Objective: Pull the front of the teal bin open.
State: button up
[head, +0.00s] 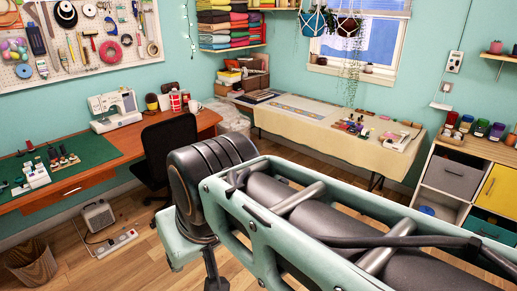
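The teal bin (489,229) sits in the lower right compartment of a cube shelf (427,190) at the right edge of the head view. Only the upper part of its front shows, below the yellow bin. My own arm crosses the lower right of the picture and hides the rest of the bin. I cannot tell whether its front is fully closed. My gripper cannot be made out; only arm links and a dark joint show, well to the left of the bin.
A grey bin (450,178) and a yellow bin (497,189) fill the upper compartments. Jars (481,127) stand on top of the shelf. A cloth-covered table (300,138) is left of the shelf. A black chair (170,150) stands by the sewing desk (120,152).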

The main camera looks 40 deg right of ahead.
aim_at(503, 232)
jog(key=z, duration=3.1)
jog(key=i+u, duration=0.25)
jog(key=i, duration=3.7)
jog(key=i+z, duration=0.2)
jog(key=i, duration=0.2)
jog(key=i+j+z, duration=0.2)
jog(key=i, duration=0.25)
